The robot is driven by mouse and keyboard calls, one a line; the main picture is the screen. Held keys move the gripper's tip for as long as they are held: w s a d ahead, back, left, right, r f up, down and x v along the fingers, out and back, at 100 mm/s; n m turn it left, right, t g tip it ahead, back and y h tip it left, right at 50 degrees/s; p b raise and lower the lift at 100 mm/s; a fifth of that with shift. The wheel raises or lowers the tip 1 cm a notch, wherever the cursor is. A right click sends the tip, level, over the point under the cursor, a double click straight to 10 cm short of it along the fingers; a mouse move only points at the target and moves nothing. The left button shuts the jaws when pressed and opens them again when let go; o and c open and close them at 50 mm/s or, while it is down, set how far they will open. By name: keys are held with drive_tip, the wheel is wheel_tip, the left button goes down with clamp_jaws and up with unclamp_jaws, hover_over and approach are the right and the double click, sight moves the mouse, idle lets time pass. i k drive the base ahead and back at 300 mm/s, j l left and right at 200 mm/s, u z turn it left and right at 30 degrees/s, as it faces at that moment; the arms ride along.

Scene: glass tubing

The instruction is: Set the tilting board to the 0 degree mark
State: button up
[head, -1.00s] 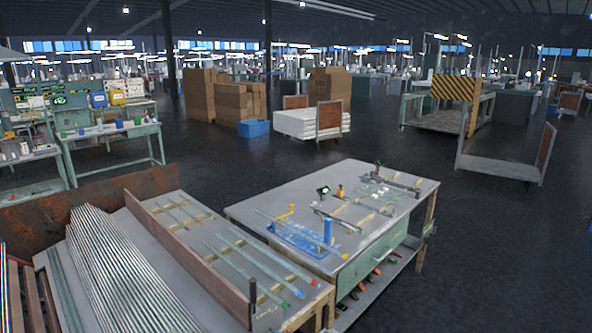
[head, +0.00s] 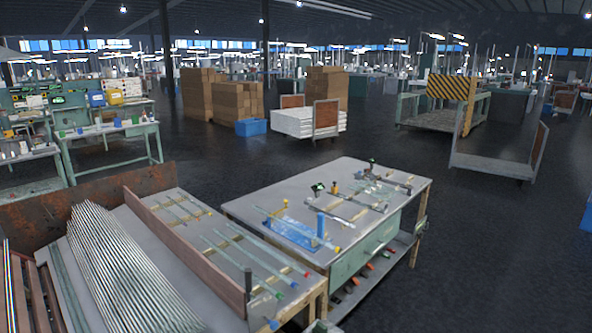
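A workbench (head: 240,205) stands in the middle of the head view. On its near left part lies a flat blue board (head: 290,234), with a blue upright post (head: 321,224) and a yellow piece (head: 285,204) beside it and a thin glass tube across it. I cannot tell for sure whether this is the tilting board. Its tilt and any degree marks are too small to read. My gripper is not in view.
Left of the workbench is a rack with a brown side board (head: 185,242), glass tubes (head: 258,251) and a pile of rods (head: 125,265). A narrow gap separates the two. Open dark floor (head: 500,260) lies to the right. Carts and cartons (head: 210,98) stand behind.

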sight(234, 295)
drive_tip(key=k+u, duration=0.1)
drive_tip(key=k, duration=0.15)
drive_tip(key=i+u, duration=0.1)
drive_tip(key=i, duration=0.15)
drive_tip(key=i+j+u, duration=0.1)
drive_tip(key=i+j, duration=0.15)
drive_tip(key=i, duration=0.2)
drive_tip(key=i+j+u, duration=0.15)
drive_tip(key=i, duration=0.3)
drive_tip(key=j, duration=0.1)
